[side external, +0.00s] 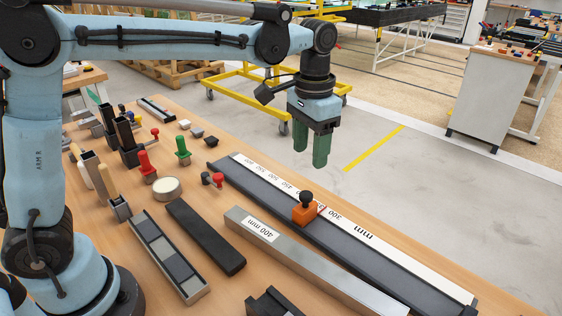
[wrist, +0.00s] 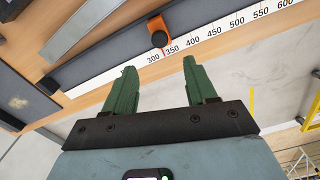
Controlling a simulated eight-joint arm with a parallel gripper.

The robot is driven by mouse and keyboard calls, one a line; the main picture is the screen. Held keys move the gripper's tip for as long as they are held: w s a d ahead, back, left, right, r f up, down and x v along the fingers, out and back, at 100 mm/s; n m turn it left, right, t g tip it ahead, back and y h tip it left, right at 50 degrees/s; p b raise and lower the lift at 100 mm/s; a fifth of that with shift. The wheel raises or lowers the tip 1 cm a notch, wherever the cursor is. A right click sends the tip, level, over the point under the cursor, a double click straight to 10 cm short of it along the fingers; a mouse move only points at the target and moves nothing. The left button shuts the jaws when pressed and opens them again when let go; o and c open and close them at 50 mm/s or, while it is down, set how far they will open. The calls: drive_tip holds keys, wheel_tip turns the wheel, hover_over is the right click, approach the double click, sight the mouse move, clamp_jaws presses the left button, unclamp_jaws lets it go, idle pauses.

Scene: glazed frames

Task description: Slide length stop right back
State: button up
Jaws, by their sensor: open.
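The length stop (side external: 305,208) is an orange block with a black knob, sitting on a long dark rail (side external: 392,283) with a white millimetre scale (side external: 345,232). In the wrist view the stop (wrist: 157,29) stands beside the scale (wrist: 220,41), near the 350 mark. My gripper (side external: 311,152) is above the far side of the rail, clear of the stop and touching nothing. Its two green fingers show apart and empty in the wrist view (wrist: 155,85), with the stop beyond the gap between them.
A metal bar labelled 400 mm (side external: 312,262) lies in front of the rail. A black bar (side external: 205,237) and a tray of grey blocks (side external: 168,255) lie further left. Red (side external: 146,165) and green (side external: 182,150) handled tools stand at the back left. Open floor lies behind the bench.

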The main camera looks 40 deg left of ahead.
sight(307, 194)
wheel_tip(307, 194, down, 12)
idle(0.6)
clamp_jaws()
idle(0.3)
